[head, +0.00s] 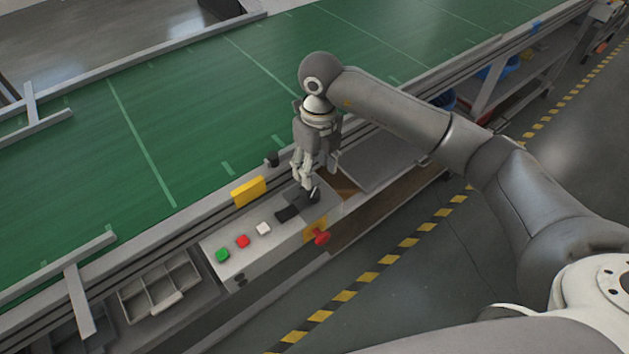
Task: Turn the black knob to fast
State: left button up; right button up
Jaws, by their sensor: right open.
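The control box (245,267) stands at the near edge of the conveyor. A black knob (313,195) shows at the right end of its top face, partly hidden by my right gripper. A dark flat patch (288,213) lies just left of the knob; I cannot tell whether it is a label or a shadow. My right gripper (309,182) points down over the knob, open, with its fingertips at or just above it. I cannot tell whether they touch it. The knob's setting cannot be read. My left gripper is not in view.
Green (222,255), red (242,241) and white (263,229) buttons line the box top. A red emergency knob (321,237) sticks out in front. A yellow plate (248,191) stands behind. A divided tray (160,288) is at left, the green conveyor (190,110) beyond.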

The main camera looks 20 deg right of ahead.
notch_tip(320, 180, up, 4)
jog(key=shift+d+f, duration=0.1)
dwell(0.5)
